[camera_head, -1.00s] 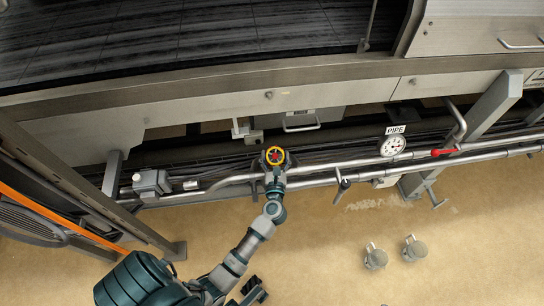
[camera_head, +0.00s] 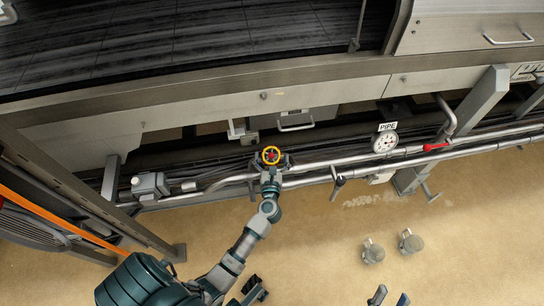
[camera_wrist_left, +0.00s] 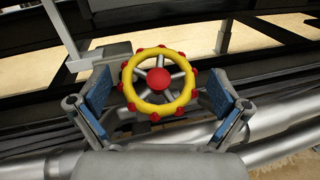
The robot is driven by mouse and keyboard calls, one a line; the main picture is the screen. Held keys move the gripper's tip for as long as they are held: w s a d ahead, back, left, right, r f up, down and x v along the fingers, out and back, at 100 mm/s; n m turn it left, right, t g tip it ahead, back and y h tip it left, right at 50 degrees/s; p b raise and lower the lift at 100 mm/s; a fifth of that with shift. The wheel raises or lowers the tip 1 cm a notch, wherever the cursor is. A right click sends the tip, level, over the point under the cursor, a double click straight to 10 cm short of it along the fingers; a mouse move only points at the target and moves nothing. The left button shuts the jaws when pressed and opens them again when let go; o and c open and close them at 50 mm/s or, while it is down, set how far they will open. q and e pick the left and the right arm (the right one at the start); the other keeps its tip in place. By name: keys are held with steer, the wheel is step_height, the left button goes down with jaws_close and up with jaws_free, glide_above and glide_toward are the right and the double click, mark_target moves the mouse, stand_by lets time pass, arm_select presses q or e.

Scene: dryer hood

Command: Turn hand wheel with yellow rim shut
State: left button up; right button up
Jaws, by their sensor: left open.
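The hand wheel (camera_head: 271,155) has a yellow rim, red knobs and a red hub. It sits on the pipe line in the middle of the head view. In the left wrist view the wheel (camera_wrist_left: 159,80) faces me, with grey spokes. My left gripper (camera_head: 270,168) is at the wheel. In the wrist view its blue-padded fingers (camera_wrist_left: 156,92) stand wide apart, one on each side of the rim, with gaps to it. The fingertips of my right gripper (camera_head: 389,297) show apart at the bottom edge of the head view, away from the wheel.
Metal pipes (camera_head: 330,162) run across behind the wheel. A gauge (camera_head: 384,142) marked PIPE and a red lever (camera_head: 435,147) are to the right. A grey valve box (camera_head: 149,184) is to the left. A steel frame (camera_head: 80,180) stands left of my arm.

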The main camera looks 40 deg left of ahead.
arm_select(q)
steer(key=v, duration=1.2)
steer(key=shift+f, duration=0.1)
